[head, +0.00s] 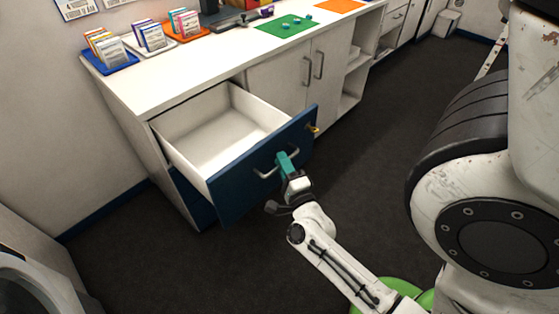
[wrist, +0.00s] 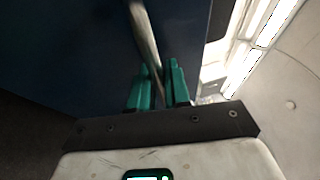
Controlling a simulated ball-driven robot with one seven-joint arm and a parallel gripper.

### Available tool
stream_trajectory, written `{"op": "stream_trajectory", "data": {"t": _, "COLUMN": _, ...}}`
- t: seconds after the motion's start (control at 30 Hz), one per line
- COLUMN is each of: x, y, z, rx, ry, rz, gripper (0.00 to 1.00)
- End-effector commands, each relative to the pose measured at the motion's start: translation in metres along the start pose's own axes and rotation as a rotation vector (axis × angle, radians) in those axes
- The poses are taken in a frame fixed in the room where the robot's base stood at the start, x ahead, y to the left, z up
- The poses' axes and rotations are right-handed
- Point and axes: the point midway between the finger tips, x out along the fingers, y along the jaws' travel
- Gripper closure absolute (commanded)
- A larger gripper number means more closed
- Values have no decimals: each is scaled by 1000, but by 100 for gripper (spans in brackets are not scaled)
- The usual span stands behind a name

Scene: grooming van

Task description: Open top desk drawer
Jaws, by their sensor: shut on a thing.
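The top desk drawer (head: 243,184) has a dark blue front and a white, empty inside. In the head view it stands pulled well out of the white desk. A curved metal handle (head: 266,173) is on its front. My gripper (head: 286,160) has teal fingers and is at the right part of the handle. In the wrist view my gripper (wrist: 158,88) is shut on the handle (wrist: 146,40), which runs between the fingers. The blue drawer front (wrist: 65,55) fills the left and middle of that view. A small brass-coloured lock or key (head: 314,129) shows at the drawer front's right edge.
The desk top (head: 190,75) carries trays of packets, a green mat (head: 285,26) and an orange mat (head: 340,5). Cabinet doors (head: 305,72) and open shelves are to the right. The dark floor (head: 365,130) is clear. A white appliance (head: 35,275) stands at lower left.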

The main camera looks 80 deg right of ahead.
Motion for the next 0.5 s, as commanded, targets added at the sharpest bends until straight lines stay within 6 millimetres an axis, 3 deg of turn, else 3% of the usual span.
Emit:
{"op": "stream_trajectory", "data": {"t": 0.23, "x": -1, "y": 2, "z": 1, "rx": 0, "ry": -2, "rz": 4, "gripper": 100}}
{"op": "stream_trajectory", "data": {"t": 0.27, "x": -1, "y": 2, "z": 1, "rx": 0, "ry": -2, "rz": 4, "gripper": 81}}
{"op": "stream_trajectory", "data": {"t": 0.5, "x": 0, "y": 1, "z": 0, "rx": 0, "ry": -1, "rz": 2, "gripper": 62}}
